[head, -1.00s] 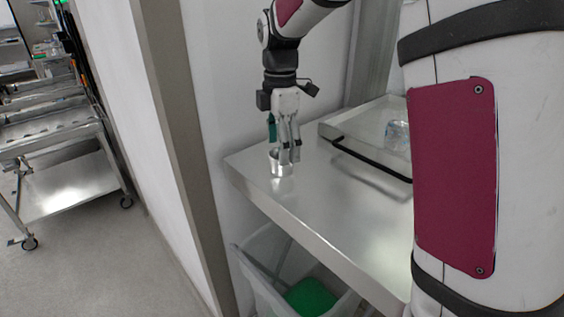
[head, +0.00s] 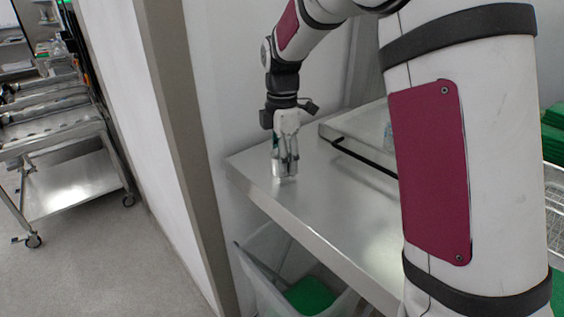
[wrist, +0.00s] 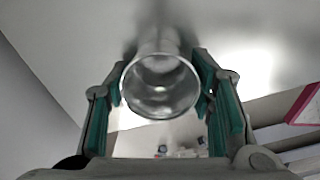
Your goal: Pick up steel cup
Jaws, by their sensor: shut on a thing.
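The steel cup (wrist: 161,88) is a shiny, round, open-topped metal cup. In the wrist view it sits between the two green-padded fingers of my gripper (wrist: 160,85), its open mouth facing the camera. In the head view my gripper (head: 285,165) points down over the steel table and is shut on the cup. The cup (head: 283,172) is mostly hidden by the fingers there. It is at or just above the tabletop; I cannot tell whether it touches.
The steel table (head: 320,207) is clear in front of the gripper. A raised tray-like unit with a black handle (head: 365,158) stands to the right. A wall edge (head: 170,120) is close on the left. A bin with something green (head: 310,296) is below the table.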

